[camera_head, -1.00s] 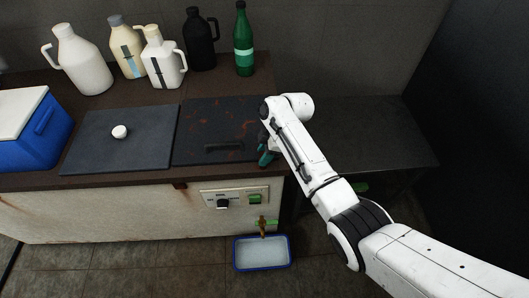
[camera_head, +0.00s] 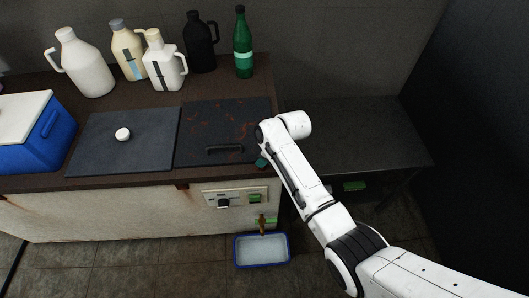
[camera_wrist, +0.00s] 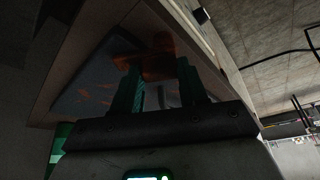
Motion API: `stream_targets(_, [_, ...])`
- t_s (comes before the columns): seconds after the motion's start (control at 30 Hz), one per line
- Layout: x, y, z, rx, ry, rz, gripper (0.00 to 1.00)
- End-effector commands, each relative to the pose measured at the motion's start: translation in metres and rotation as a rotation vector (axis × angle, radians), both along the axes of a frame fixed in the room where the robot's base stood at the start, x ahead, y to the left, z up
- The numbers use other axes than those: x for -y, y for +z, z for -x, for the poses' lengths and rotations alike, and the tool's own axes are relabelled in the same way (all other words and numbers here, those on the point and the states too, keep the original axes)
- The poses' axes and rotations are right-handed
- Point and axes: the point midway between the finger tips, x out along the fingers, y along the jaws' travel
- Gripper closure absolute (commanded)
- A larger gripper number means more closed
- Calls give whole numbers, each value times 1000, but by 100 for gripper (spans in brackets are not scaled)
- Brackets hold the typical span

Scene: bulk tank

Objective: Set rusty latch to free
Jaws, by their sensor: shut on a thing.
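The rusty latch (camera_wrist: 158,62) shows in the wrist view as an orange-brown, worn piece at the fingertips, near the counter edge. My gripper (camera_wrist: 160,78) has its two dark green fingers on either side of it and is shut on it. The latch's lower part is dark, and its exact setting cannot be told. In the head view my gripper (camera_head: 262,162) is mostly hidden behind my white arm, at the right front corner of the dark, rust-marked lid (camera_head: 215,125). The latch is hidden there.
Below are a control panel (camera_head: 235,198), a rusty tap (camera_head: 262,224) and a blue-rimmed basin (camera_head: 262,251). A blue cooler (camera_head: 45,135) stands left. Several jugs and a green bottle (camera_head: 243,45) line the back. A dark low table (camera_head: 350,130) stands right.

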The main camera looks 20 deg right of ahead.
Motion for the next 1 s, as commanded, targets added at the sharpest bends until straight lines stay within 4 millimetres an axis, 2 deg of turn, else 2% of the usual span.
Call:
stream_targets(0.6, [-2, 0, 5, 1, -575, 2, 88])
stream_targets(1.0, [-4, 0, 7, 0, -847, 1, 88])
